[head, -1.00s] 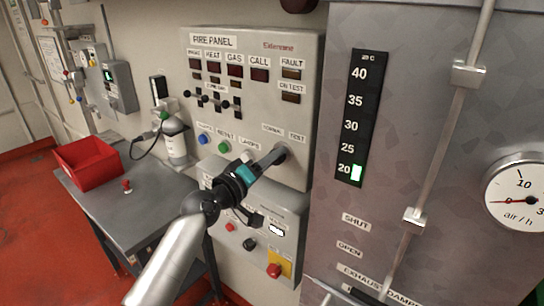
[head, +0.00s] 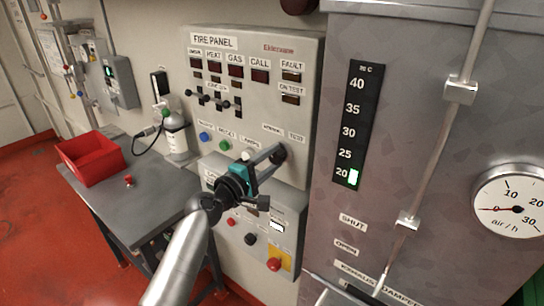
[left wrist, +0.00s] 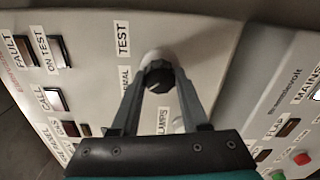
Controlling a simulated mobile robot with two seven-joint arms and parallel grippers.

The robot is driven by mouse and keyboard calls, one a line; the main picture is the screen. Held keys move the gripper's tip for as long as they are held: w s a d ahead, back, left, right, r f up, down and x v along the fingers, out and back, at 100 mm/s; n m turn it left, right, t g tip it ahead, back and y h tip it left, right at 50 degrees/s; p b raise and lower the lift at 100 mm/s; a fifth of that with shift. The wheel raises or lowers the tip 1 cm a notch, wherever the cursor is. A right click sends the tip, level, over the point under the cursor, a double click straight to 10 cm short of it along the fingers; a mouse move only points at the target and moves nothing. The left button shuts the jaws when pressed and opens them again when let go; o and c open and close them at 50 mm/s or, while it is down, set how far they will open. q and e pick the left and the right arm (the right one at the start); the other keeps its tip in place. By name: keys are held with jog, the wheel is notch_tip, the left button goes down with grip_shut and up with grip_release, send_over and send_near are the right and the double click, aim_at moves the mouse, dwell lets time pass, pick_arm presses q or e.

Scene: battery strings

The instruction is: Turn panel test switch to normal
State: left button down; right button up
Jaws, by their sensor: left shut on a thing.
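The panel test switch is a round dark knob (head: 278,153) on the fire panel (head: 310,90), below the NORMAL and TEST labels (head: 297,138). My left gripper (head: 274,154) reaches it from the lower left, its fingertips at the knob. In the left wrist view the knob (left wrist: 158,77) sits between the two fingertips of my left gripper (left wrist: 159,80), which are shut on it. The TEST label (left wrist: 122,38) is clear there, and the NORMAL label is partly hidden by a finger. I cannot tell which label the knob points to. My right gripper is not in view.
Blue (head: 204,136) and green (head: 224,145) buttons sit left of the switch. A lower box with a red button (head: 274,264) is under the panel. A grey cabinet (head: 420,120) stands close on the right. A table with a red bin (head: 92,160) is at left.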

pick_arm(q)
jog(key=shift+n, duration=0.3)
dwell(0.4)
jog(key=shift+c, duration=2.1)
grip_release()
jog(key=shift+s, duration=0.1)
jog(key=v, duration=1.5)
jog(key=shift+b, duration=0.3)
